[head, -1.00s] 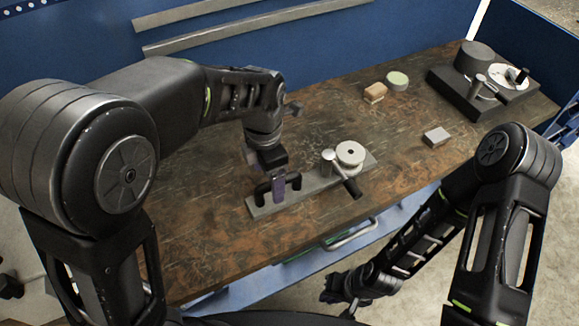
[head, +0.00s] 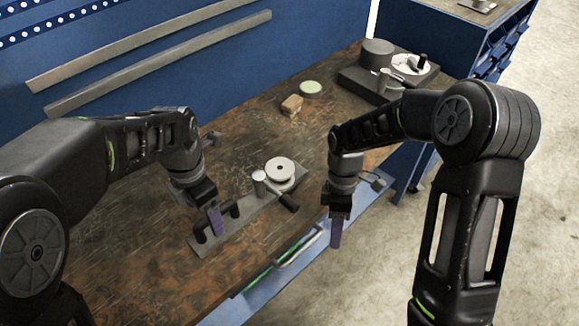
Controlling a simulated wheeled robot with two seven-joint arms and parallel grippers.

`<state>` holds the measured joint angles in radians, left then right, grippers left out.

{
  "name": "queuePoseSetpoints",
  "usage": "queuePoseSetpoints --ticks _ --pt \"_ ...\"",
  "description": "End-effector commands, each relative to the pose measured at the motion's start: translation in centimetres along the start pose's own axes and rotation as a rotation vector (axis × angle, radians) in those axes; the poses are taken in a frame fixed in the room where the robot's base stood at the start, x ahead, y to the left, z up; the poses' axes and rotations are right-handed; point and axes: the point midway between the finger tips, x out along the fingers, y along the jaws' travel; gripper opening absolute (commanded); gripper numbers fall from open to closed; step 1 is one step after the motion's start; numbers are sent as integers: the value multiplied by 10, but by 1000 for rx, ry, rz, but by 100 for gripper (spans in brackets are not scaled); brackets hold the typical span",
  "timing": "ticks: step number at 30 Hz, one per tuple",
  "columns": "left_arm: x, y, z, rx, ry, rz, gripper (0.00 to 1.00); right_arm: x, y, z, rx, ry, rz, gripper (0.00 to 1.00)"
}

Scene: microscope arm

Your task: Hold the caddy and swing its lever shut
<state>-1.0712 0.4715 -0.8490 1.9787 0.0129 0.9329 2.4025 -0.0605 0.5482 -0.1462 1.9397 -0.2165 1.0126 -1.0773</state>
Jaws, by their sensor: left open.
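The caddy is a flat grey bar (head: 252,210) lying on the workbench. A black handle (head: 231,210) stands at its left end. A pale round disc (head: 280,168) and a lever with a black grip (head: 288,202) are at its right end; the grip points toward the bench's front edge. My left gripper (head: 215,226) is open, pointing down at the black handle; its fingers overlap the handle in view, and I cannot tell whether they touch it. My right gripper (head: 335,236) points down to the right of the lever grip, apart from it; its jaw opening is not clear.
A dark-based fixture (head: 362,84) with a disc and crank stands at the back right. A tan block (head: 292,105) and a green-topped round piece (head: 311,88) lie behind the caddy. A blue drawer front with a rail (head: 298,250) lies below the bench edge.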

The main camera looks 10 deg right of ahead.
Motion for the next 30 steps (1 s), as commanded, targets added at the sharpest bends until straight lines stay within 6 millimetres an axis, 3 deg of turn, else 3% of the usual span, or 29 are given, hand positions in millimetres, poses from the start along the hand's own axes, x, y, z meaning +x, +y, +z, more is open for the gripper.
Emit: queuePoseSetpoints --ticks 1,6,12,18,30 --pt "0 0 0 0 0 0 80 -34 -2 -14 -140 -12 42 36" --pt "0 0 0 0 0 0 80 -121 -26 -61 -600 -70 181 36" --pt "0 0 0 0 0 0 80 -183 -60 -98 -945 -137 308 36" --pt "0 0 0 0 0 0 80 -202 -73 -108 -1060 -167 349 36" --pt "3 0 0 -1 1 -1 80 -201 -73 -108 -1061 -167 349 36"
